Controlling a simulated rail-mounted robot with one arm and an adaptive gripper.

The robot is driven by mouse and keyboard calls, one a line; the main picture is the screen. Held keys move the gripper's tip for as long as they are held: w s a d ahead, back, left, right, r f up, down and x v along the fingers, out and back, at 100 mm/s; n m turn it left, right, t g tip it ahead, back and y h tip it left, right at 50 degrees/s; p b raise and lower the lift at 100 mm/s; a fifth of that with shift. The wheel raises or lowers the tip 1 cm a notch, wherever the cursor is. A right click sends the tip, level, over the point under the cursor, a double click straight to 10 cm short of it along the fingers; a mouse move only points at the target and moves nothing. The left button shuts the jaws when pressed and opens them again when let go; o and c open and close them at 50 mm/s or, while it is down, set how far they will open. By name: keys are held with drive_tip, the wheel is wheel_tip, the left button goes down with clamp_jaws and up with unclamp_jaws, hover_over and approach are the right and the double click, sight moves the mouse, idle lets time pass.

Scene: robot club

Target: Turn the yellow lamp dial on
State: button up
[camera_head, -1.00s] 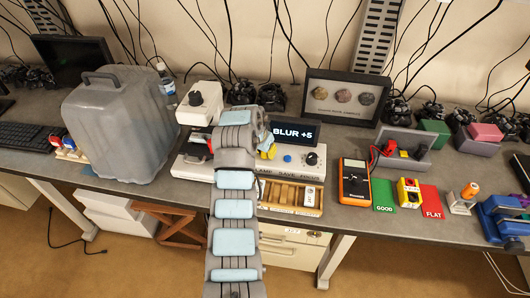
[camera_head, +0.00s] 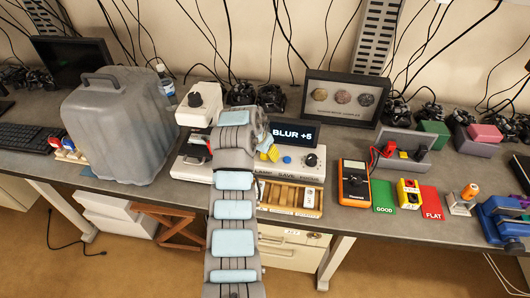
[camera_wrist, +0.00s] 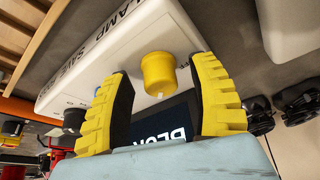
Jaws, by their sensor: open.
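The yellow lamp dial (camera_wrist: 158,72) stands on the white console (camera_wrist: 110,55) in the wrist view. A small white mark shows at its edge on the side toward the screen. My gripper (camera_wrist: 163,68) is open, with one yellow ribbed finger on each side of the dial. Gaps show between the dial and both fingers, so I see no grip on it. In the head view my gripper (camera_head: 268,147) is over the left part of the console (camera_head: 300,170), and I cannot clearly tell the dial from the yellow fingers there.
A dark screen (camera_head: 296,134) reading "BLUR +5" stands behind the console. A blue button (camera_head: 287,160) and a dark knob (camera_head: 311,160) are to the right. A wooden slotted tray (camera_head: 285,194) lies in front, and an orange multimeter (camera_head: 354,180) is farther right.

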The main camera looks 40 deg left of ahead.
drive_tip(key=v, duration=1.1)
drive_tip(key=shift+r, duration=0.35)
drive_tip(key=shift+s, duration=0.2)
drive_tip(key=shift+w, duration=0.1)
idle(0.5)
